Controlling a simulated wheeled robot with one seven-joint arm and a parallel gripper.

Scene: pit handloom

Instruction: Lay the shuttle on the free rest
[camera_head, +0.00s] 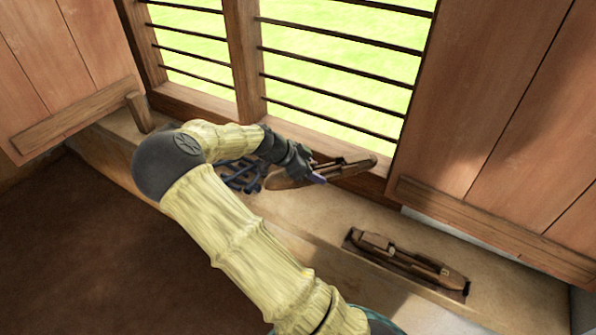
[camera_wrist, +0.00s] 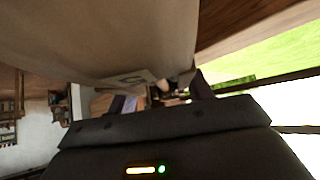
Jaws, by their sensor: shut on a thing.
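A long wooden shuttle (camera_head: 351,166) with tapered ends is in my gripper (camera_head: 312,173), above the window sill and near the window frame. My gripper is shut around its middle part, and the shuttle points to the upper right. A second, similar wooden shuttle (camera_head: 424,267) lies in a dark shallow rest (camera_head: 458,297) on the sill at the lower right. A dark blue openwork piece (camera_head: 236,180) shows partly behind my arm; I cannot tell whether it is a rest. In the wrist view my gripper (camera_wrist: 160,98) shows, with a large pale brown surface filling the top.
The sill (camera_head: 323,217) runs along under a barred window (camera_head: 330,65). Wooden shutters stand open at the left (camera_head: 60,65) and right (camera_head: 495,110). A short wooden post (camera_head: 139,112) stands on the sill at the left. Bare sill shows between the held shuttle and the lying one.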

